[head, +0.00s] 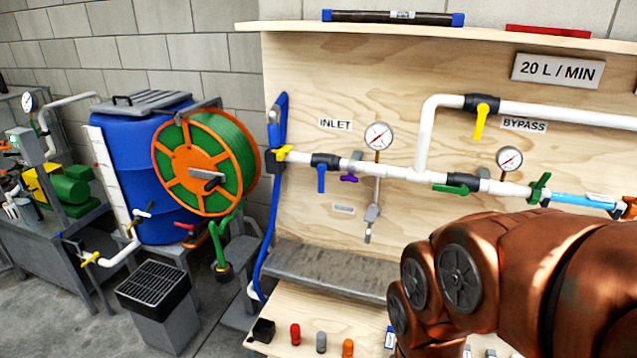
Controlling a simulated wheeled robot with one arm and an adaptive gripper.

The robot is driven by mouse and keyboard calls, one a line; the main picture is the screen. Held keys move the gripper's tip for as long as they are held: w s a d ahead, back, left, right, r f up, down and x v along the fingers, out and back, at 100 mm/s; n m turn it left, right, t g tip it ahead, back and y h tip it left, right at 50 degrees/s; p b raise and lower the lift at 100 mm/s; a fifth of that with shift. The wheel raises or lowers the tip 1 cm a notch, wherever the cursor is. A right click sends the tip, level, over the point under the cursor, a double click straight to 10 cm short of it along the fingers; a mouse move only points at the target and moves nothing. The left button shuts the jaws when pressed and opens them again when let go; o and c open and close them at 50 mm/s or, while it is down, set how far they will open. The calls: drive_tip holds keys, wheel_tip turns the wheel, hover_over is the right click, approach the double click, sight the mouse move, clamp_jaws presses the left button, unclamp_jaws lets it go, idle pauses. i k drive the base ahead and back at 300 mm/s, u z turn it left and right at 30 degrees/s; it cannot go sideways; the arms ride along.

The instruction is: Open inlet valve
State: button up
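The "INLET" label (335,124) is on the plywood panel (330,210). Below it, a valve with a black body (325,160) sits in the white pipe, and its blue handle (321,180) hangs down, across the pipe. To its left, a valve with a yellow handle (283,153) sits where the blue hose meets the pipe. To its right, a small purple handle (349,178) is under the pipe. My copper-coloured arm fills the lower right, and my gripper is not visible. The arm appears to the right of the inlet valve, and the valve is unobstructed.
Pressure gauges (378,136) stand on the pipe. A bypass valve (481,106) has its yellow handle down. A metal ledge (330,270) projects below the panel. A hose reel (200,165) and blue barrel (125,165) stand left. Small parts (321,341) lie on the lower shelf.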

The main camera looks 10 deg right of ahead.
sight(321, 169)
drive_tip(key=k, duration=0.45)
drive_tip(key=z, duration=0.65)
drive_tip(key=i, duration=0.85)
drive_tip(key=u, duration=2.55)
